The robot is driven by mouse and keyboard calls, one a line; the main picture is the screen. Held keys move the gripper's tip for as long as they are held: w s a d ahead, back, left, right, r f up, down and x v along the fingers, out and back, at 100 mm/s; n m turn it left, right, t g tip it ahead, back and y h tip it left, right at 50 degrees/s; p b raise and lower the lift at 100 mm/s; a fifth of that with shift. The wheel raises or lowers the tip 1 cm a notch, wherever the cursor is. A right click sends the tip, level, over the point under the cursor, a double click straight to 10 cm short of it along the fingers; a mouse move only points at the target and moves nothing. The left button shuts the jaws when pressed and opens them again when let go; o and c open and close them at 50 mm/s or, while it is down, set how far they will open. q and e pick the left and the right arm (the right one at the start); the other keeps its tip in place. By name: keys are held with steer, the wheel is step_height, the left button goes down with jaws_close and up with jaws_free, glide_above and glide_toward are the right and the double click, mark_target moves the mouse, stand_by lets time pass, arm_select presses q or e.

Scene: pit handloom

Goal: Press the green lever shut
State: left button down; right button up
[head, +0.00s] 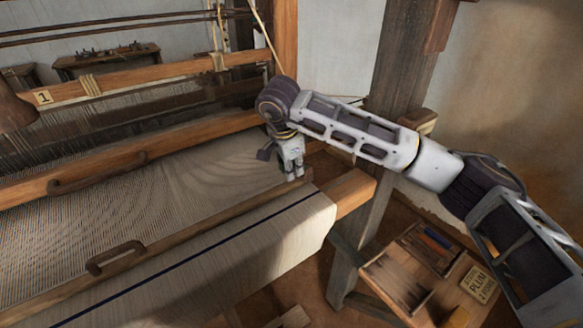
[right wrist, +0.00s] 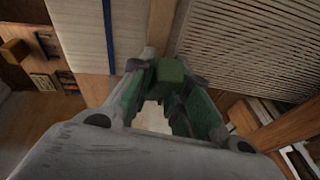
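My right gripper (head: 293,176) points down over the right end of the loom's front wooden beam, near the woven cloth (head: 250,240). In the right wrist view its two fingers (right wrist: 168,88) stand apart, with green inner faces. A green block (right wrist: 171,71), which looks like the lever, shows between the fingertips by the wooden bar. I cannot tell whether the fingers touch or grip it. The lever is not distinguishable in the head view, where the gripper covers that spot. My left gripper is not in view.
The loom's wooden post (head: 400,75) rises behind my right arm. Wooden handles (head: 115,257) sit on the front beams. A low bench with a tray (head: 395,275) and a card reading PLUM (head: 479,283) stands at lower right.

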steer(key=o, duration=0.4)
steer(key=shift+r, duration=0.15)
steer(key=v, duration=1.1)
steer(key=shift+s+r, duration=0.1)
steer(key=shift+r, duration=0.25)
